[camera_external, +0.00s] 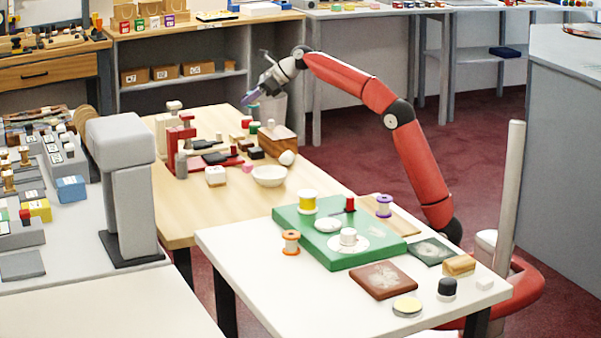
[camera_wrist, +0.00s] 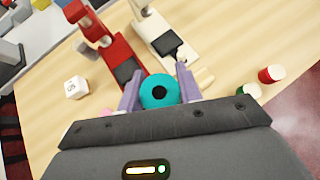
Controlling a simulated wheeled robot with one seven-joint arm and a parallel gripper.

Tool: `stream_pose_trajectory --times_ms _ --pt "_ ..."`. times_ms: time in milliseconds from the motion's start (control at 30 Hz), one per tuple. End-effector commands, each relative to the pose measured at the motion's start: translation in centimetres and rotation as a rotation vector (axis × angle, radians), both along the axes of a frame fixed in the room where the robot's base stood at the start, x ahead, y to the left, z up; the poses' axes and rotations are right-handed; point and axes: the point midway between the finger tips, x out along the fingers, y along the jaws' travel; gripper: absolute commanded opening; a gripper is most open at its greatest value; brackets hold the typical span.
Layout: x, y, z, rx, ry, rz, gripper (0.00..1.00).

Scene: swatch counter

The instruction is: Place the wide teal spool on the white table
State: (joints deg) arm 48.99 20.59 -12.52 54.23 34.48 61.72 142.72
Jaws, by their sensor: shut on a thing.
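In the wrist view my gripper (camera_wrist: 160,88) has its two purple fingers on either side of the teal spool (camera_wrist: 158,98), shut on it. The spool shows end-on, a wide teal ring with a dark centre hole. In the external view my gripper (camera_external: 257,97) is raised at the far end of the wooden table (camera_external: 205,215), and the spool is too small to make out clearly there. The white table (camera_external: 232,248) stands in the foreground, well away from my gripper.
On the white table, a green block (camera_external: 365,256) bears several spools and a white saucer. A red press (camera_wrist: 92,28) stands below my gripper.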

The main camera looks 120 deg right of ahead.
Motion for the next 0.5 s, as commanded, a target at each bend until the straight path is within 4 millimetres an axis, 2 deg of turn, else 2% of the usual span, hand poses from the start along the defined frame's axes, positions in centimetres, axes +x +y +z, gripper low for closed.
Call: stream_pose_trajectory --times_ms 33,200,400,500 --pt "2.3 2.0 0.9 -0.003 -0.002 0.063 0.1" --pt "8.0 8.7 3.2 -0.003 -0.002 0.244 0.1" --pt "11.8 15.5 5.0 -0.001 -0.002 0.389 0.1" --pt "12.7 17.5 5.5 -0.001 -0.002 0.427 0.1"
